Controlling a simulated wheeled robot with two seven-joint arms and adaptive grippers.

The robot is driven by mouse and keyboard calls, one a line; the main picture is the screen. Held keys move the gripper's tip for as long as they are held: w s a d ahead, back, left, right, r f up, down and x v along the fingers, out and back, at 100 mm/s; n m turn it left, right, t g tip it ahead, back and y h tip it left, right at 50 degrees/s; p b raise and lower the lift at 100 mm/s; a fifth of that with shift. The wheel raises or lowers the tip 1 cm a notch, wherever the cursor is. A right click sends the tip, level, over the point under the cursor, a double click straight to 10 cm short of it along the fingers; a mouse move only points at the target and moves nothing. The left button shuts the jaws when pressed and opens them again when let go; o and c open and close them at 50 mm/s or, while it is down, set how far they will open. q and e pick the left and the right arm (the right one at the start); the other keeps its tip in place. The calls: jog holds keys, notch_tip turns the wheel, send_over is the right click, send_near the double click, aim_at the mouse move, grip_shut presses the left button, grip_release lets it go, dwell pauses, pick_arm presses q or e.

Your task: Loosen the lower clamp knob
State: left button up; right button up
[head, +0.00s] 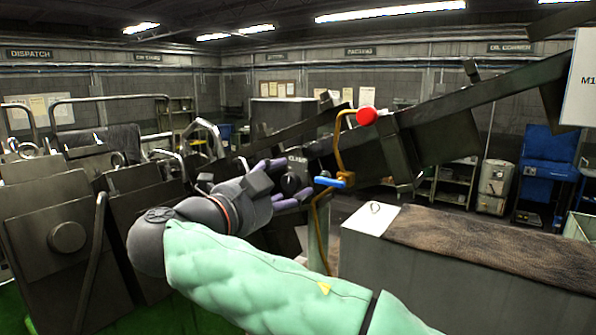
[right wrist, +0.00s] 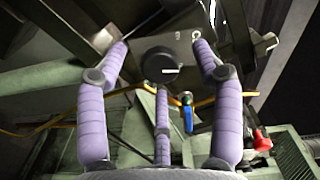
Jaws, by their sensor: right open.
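In the right wrist view the knob (right wrist: 160,66) shows a white pointer line lying roughly level. I take it for the clamp knob; no second clamp knob is plain to see. My right gripper (head: 279,185) is open in front of the plate. In the right wrist view its three purple-padded fingers (right wrist: 160,78) spread around the knob, left, right and below, with gaps to it. Whether the fingertips reach the knob's depth cannot be told. My left gripper is out of view.
A blue valve handle (head: 330,181) on a yellow pipe (head: 340,150) is just right of the knob. A grey cabinet (head: 420,270) with a brown mat stands at right, dark machinery (head: 68,275) at left.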

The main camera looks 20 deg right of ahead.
jog(key=shift+w+d+r+n+p, duration=0.2)
jog(key=shift+n+p, duration=0.75)
jog(key=shift+p, duration=1.45)
jog(key=shift+w+d+r+n+p, duration=0.15)
jog(key=shift+n+p, duration=0.8)
jog(key=shift+p, duration=1.4)
jog(key=shift+s+f+n, duration=0.15)
jog(key=shift+f+n, duration=0.2)
jog(key=shift+n, duration=1.65)
